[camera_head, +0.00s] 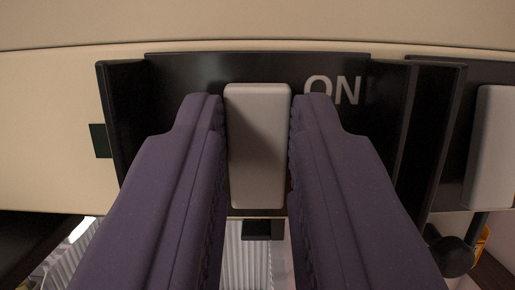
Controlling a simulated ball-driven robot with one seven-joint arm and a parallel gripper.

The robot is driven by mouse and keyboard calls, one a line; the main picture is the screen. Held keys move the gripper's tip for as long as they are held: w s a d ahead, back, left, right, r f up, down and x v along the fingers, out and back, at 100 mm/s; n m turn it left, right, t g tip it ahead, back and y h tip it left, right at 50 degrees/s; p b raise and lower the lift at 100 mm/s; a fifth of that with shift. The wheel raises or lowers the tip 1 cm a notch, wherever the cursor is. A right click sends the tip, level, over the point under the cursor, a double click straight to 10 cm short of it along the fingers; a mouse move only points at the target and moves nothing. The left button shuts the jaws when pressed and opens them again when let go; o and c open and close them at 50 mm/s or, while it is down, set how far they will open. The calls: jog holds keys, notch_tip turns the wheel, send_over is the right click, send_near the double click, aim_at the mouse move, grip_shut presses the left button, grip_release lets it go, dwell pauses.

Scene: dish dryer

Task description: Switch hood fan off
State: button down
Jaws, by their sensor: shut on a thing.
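The hood fan switch is a light grey, upright slider knob (258,150) in a black panel (200,70) on the beige hood. White letters "ON" (332,90) show on the panel just right of the knob's top. My gripper (258,125) has its two dark purple fingers on either side of the knob, shut on it. The fingers cover much of the panel's lower left and lower right. Any other lettering on the panel is hidden or out of view.
A second light grey knob (492,150) sits in another black panel at the right edge. The beige hood face (50,130) spans the view. Below it are a white ribbed thing (245,262) and a dark rounded part (452,257) at lower right.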

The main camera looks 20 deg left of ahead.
jog(key=c, duration=1)
grip_release()
jog(key=shift+o, duration=0.2)
jog(key=v, duration=0.7)
jog(key=shift+s+b, duration=0.35)
jog(key=shift+d+f, duration=0.1)
jog(key=shift+d, duration=0.1)
jog(key=d+f+m+g+h+b, duration=0.3)
jog(key=d+g+h+b, duration=0.2)
jog(key=d, duration=0.7)
jog(key=h+b, duration=0.1)
jog(key=b, duration=0.1)
jog(key=shift+w+d+f+g+b, duration=0.2)
jog(key=shift+w+f+g+b, duration=0.1)
jog(key=shift+w+b, duration=0.1)
